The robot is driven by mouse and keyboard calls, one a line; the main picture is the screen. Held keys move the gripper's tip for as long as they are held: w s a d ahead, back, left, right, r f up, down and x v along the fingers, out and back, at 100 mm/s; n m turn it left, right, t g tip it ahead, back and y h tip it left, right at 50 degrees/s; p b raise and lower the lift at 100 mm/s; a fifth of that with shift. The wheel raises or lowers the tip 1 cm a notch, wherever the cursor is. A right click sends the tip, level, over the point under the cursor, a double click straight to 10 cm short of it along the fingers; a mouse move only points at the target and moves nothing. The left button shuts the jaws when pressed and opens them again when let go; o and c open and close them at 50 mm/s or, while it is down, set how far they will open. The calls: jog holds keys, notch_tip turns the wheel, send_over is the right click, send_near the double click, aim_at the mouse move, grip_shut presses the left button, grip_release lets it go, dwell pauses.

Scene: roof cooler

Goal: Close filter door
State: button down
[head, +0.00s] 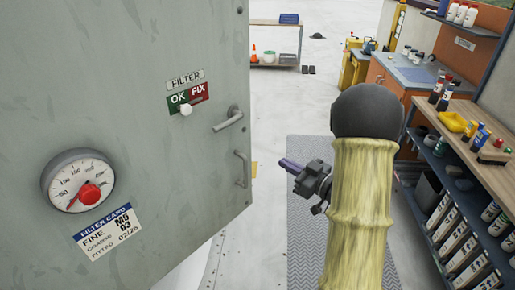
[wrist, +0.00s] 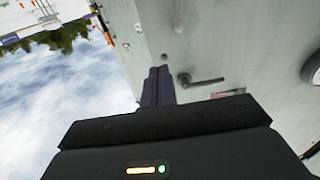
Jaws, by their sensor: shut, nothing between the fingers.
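The filter door (head: 130,130) looks to be the large grey-green panel filling the left of the head view; its frame and hinges are not visible, so I cannot tell how far it stands open. It carries a dark lever handle (head: 228,120) with a fixed pull handle (head: 241,168) below it. My gripper (head: 284,163) is to the right of the door's free edge, its purple fingers shut and empty, pointing left. In the wrist view the shut fingers (wrist: 158,75) appear in front of the panel (wrist: 235,45), beside the lever handle (wrist: 200,80), without clear contact.
The door bears a round gauge (head: 78,182), a filter card (head: 108,230) and a FILTER OK/FIX slider (head: 186,109). A stocked shelf unit (head: 465,170) stands on the right. A grey mat (head: 305,240) lies on the floor between. A low bench (head: 275,45) stands behind.

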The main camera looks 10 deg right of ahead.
aim_at(244, 141)
jog(key=p+x, duration=0.5)
jog(key=x, duration=0.8)
jog(key=shift+w+a, duration=0.1)
jog(key=shift+w, duration=0.05)
jog(key=shift+w+a, duration=0.2)
jog(key=shift+w, duration=0.1)
